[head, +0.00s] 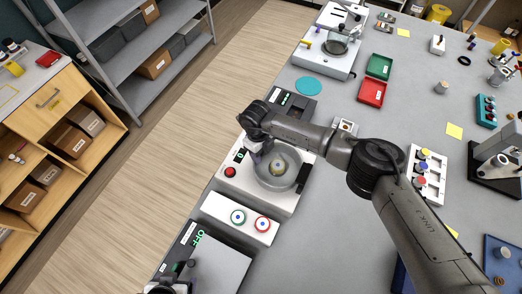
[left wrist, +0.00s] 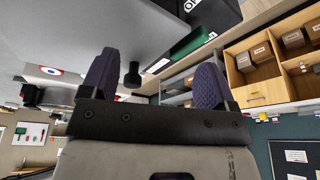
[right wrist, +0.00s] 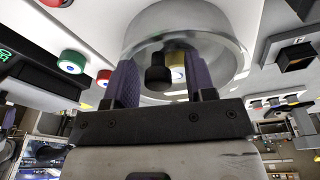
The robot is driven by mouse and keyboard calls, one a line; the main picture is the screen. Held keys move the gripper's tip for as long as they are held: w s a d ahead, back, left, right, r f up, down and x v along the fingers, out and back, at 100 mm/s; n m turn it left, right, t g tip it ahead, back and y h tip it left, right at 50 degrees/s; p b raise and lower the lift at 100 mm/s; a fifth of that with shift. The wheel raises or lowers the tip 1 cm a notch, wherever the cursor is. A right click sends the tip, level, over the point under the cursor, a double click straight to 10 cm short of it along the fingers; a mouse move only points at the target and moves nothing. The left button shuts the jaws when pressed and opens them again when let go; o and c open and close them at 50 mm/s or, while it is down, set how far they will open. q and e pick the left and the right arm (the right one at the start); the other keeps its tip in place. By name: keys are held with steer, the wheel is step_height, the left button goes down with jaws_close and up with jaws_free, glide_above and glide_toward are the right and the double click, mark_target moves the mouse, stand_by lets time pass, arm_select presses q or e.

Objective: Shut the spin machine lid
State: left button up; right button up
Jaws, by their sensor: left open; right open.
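The spin machine appears to be the white box (head: 262,193) with a clear round bowl or cover (head: 297,180) on top, a red button and a small display. A yellowish round piece with a blue centre (head: 277,167) shows inside. My right gripper (head: 254,149) is at the bowl's left edge, open. In the right wrist view, a black knob (right wrist: 158,74) lies between its fingers, before the clear wall (right wrist: 225,45). I cannot tell contact or the lid's angle. My left gripper (head: 168,288) is open at the bottom left; a black knob (left wrist: 132,75) shows between its fingers.
A white button box (head: 239,227) with green and red buttons stands in front of the machine. A grey-topped device (head: 222,263) with a green OFF display is nearer. A red tray (head: 371,93) and green tray (head: 379,66) lie beyond. My right arm crosses the bench.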

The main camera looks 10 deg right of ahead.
arm_select(q)
step_height(320, 180, up, 5)
steer(key=p, duration=0.5)
steer(key=shift+d+r, duration=0.1)
steer(key=shift+d, duration=0.05)
arm_select(e)
step_height(320, 180, up, 14)
steer(key=w+a, duration=0.1)
steer(key=w, duration=0.1)
steer(key=shift+a+f, duration=0.15)
steer(key=shift+f, duration=0.05)
arm_select(q)
steer(key=shift+a, duration=0.2)
